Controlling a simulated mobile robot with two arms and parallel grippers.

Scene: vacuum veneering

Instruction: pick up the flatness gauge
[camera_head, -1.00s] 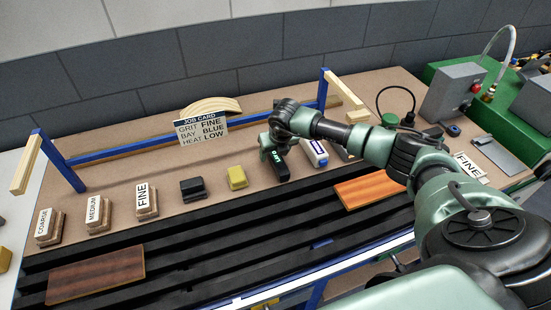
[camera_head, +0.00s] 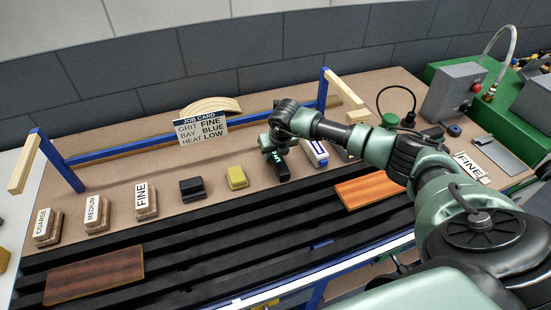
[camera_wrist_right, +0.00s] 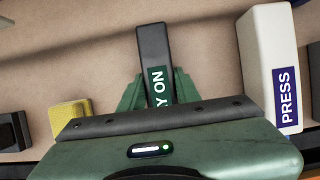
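A dark upright bar with a green label, which I take for the flatness gauge (camera_head: 282,172), stands on the brown bench top behind the black slats. In the right wrist view the dark bar (camera_wrist_right: 153,50) shows a label ending in "Y ON", and its near end is hidden behind my gripper body. My right gripper (camera_wrist_right: 158,92) has one green finger on each side of the bar, and both look pressed against it. In the head view my right gripper (camera_head: 276,142) is over the bar, its fingers partly hidden. My left gripper is not in view.
A white "PRESS" block (camera_wrist_right: 273,60) stands close on the right. A yellow block (camera_head: 237,178) and a black block (camera_head: 192,189) are to the left, then sanding blocks such as FINE (camera_head: 146,201). Wood panels (camera_head: 368,190) lie on the slats. A job card (camera_head: 200,128) stands behind.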

